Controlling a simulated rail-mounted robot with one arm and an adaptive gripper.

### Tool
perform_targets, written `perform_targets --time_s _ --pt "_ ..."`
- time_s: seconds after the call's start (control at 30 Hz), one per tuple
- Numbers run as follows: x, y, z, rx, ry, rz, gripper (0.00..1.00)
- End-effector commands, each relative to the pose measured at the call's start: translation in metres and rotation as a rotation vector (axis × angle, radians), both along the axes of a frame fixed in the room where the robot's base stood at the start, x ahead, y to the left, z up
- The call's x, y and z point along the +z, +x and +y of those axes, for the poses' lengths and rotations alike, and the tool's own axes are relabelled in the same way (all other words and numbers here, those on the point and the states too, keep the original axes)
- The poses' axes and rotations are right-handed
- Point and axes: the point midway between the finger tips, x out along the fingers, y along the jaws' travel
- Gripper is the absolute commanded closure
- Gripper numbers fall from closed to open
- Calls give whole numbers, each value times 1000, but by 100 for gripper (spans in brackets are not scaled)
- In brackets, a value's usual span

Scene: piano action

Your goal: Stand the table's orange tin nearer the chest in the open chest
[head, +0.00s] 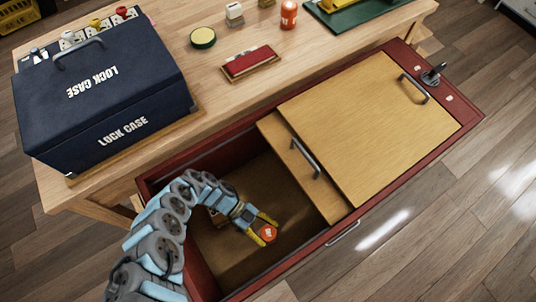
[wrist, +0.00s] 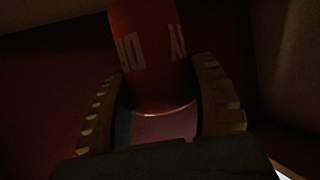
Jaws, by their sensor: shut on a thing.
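The orange tin (head: 268,233) is inside the open left part of the red chest (head: 203,264). My gripper (head: 262,227) reaches down into the chest and is shut on the tin. In the wrist view the tin (wrist: 150,50) looks dark red with white lettering and sits between the two toothed fingers (wrist: 155,110). I cannot tell whether its base touches the chest floor (head: 225,262). A second orange tin (head: 288,15) stands upright on the table (head: 215,93).
Two wooden lid panels (head: 370,115) (head: 292,165) with dark handles cover the chest's right part. A dark blue lock case (head: 105,95) stands on the table's left.

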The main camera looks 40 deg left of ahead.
Motion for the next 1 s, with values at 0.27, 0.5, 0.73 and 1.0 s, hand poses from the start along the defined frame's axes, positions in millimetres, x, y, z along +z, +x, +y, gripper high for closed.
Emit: perform_targets --time_s 0.27,0.5,0.73,1.0 --pt "-28 0 -2 1 -4 0 81" --pt "-36 0 0 0 0 1 81" --pt "-37 0 0 0 0 1 81" --pt "-37 0 0 1 0 2 14"
